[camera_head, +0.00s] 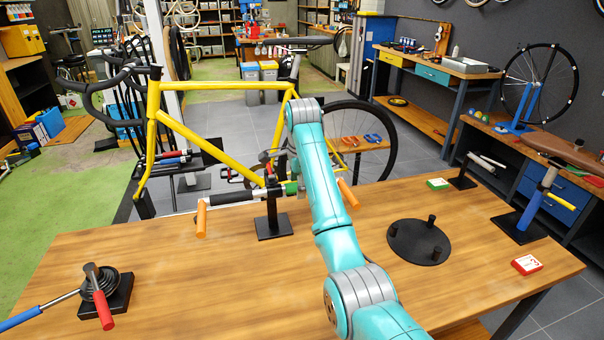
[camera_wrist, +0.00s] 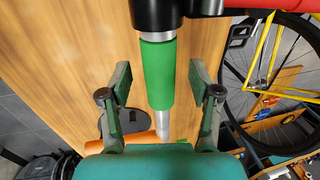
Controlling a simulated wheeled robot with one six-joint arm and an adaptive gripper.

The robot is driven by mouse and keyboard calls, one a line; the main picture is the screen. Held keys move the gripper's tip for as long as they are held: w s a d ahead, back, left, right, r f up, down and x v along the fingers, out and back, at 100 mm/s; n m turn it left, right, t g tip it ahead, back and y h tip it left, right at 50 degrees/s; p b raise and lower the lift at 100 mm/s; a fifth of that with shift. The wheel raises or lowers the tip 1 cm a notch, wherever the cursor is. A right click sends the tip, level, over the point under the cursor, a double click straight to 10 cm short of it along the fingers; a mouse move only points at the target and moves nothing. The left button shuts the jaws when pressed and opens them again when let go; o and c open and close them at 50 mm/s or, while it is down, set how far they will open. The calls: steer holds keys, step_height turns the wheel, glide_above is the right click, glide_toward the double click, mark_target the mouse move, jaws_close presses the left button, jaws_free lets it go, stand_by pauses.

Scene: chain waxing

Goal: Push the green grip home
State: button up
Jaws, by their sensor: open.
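The green grip (camera_wrist: 159,75) sits around a silver bar (camera_wrist: 163,124). A short bare band of silver shows between the grip and the black clamp (camera_wrist: 172,12); more bare bar shows beyond its other end. My gripper (camera_wrist: 159,80) is open, with one finger on each side of the grip and a visible gap on both sides. In the head view, the green grip (camera_head: 291,188) is small and partly hidden by my arm, just right of the black stand (camera_head: 273,222). My fingers are mostly hidden there.
A black grip (camera_head: 232,198) and an orange cylinder (camera_head: 201,220) are left of the stand; another orange cylinder (camera_head: 348,193) is right of my arm. A black pegged disc (camera_head: 418,242) lies at right. A red-handled tool (camera_head: 105,311) rests at front left. The table's middle front is clear.

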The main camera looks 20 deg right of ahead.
steer(key=shift+f, duration=0.1)
jaws_close()
jaws_free()
stand_by(0.3)
